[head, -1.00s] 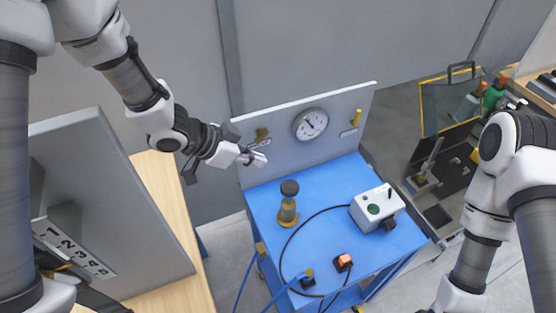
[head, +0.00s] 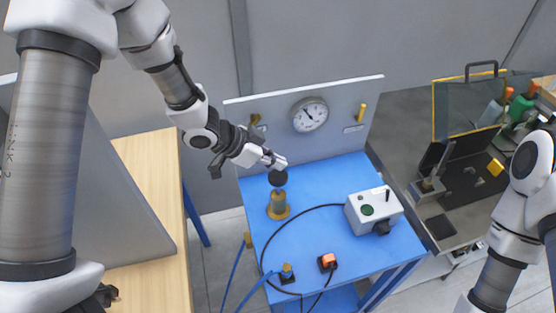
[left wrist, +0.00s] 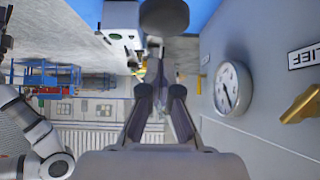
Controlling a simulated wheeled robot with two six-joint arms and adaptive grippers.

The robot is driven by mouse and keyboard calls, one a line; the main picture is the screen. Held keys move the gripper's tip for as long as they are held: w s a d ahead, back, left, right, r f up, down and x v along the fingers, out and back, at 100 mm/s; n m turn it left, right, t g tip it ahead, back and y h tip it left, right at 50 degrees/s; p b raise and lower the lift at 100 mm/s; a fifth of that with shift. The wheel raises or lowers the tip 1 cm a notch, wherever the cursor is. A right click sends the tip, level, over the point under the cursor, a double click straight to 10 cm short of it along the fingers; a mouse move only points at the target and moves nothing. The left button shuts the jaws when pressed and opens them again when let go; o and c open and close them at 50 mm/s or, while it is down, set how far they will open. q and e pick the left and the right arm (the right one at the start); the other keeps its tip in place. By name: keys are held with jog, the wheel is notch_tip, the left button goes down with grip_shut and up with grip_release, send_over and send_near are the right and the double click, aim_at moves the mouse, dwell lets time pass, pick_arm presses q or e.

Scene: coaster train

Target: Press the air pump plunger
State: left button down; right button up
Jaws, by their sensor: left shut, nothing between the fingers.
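The air pump has a round black plunger knob (head: 278,177) on a brass body (head: 279,203). It stands upright at the back left of the blue cart top. My left gripper (head: 278,161) is shut and empty, with its fingertips just above and behind the knob in the head view. I cannot tell whether they touch it. In the left wrist view the dark round knob (left wrist: 164,14) shows at the top, beyond my left fingers (left wrist: 160,88). My right gripper is out of view; only my right arm shows at the right.
A panel with a pressure gauge (head: 310,114) and brass valve handles stands behind the blue cart (head: 300,245). A white box (head: 373,211) with a green button sits right of the pump. An orange switch (head: 327,262) and cables lie in front. A wooden table (head: 152,190) is at left.

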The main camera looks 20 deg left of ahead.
aim_at(272, 184)
pick_arm(q)
jog(key=f, duration=0.1)
jog(key=a+f+b, duration=0.1)
jog(key=f, duration=0.1)
jog(key=shift+w+a, duration=0.1)
jog(key=shift+a, duration=0.25)
jog(key=shift+s+r, duration=0.15)
jog(key=shift+s, duration=0.1)
jog(key=shift+d+r, duration=0.1)
jog(key=shift+d, duration=0.3)
notch_tip(272, 184, down, 6)
jog(key=b, duration=0.3)
jog(key=shift+a, duration=0.1)
jog(key=shift+s, duration=0.2)
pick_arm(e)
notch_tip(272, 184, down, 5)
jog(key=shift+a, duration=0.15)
